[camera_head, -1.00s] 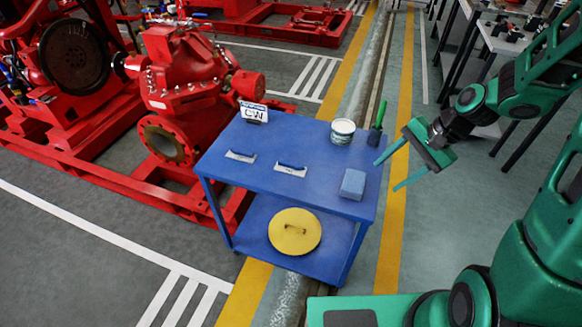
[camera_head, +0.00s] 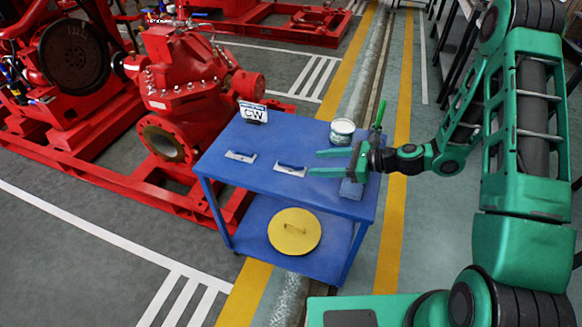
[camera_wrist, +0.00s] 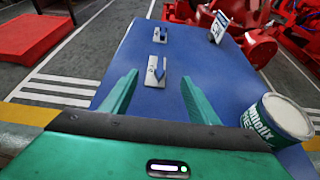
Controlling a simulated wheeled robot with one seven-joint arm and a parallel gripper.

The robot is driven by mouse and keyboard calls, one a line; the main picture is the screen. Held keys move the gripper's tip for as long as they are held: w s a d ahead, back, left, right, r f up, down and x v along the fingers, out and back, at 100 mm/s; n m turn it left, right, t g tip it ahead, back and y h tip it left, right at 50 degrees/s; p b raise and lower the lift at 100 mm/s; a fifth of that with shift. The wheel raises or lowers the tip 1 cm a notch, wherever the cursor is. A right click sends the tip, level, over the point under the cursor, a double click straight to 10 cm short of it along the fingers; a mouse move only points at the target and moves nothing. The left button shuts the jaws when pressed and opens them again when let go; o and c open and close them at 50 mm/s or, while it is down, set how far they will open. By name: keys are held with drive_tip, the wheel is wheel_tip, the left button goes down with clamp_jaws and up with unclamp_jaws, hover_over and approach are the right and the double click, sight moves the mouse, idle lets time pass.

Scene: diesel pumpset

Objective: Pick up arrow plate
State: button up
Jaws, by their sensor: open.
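The arrow plate appears to be the white sign (camera_head: 253,112) with a blue band and "CW" on it, standing upright at the far left part of the blue cart's top (camera_head: 225,172). It also shows in the wrist view (camera_wrist: 219,27) at the top, beyond my fingers and right of centre. My gripper (camera_head: 314,162) is open and empty over the right half of the cart top, its fingers pointing left. The sign is apart from my gripper.
A second blue-handled tool (camera_head: 240,156) lies farther left. A yellow disc (camera_head: 294,231) lies on the lower shelf. A red pump (camera_head: 190,75) stands behind.

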sight(293, 166)
drive_tip(key=x, duration=0.9)
drive_tip(key=shift+s+a+f, duration=0.1)
drive_tip(key=shift+s, duration=0.1)
drive_tip(key=c, duration=1.2)
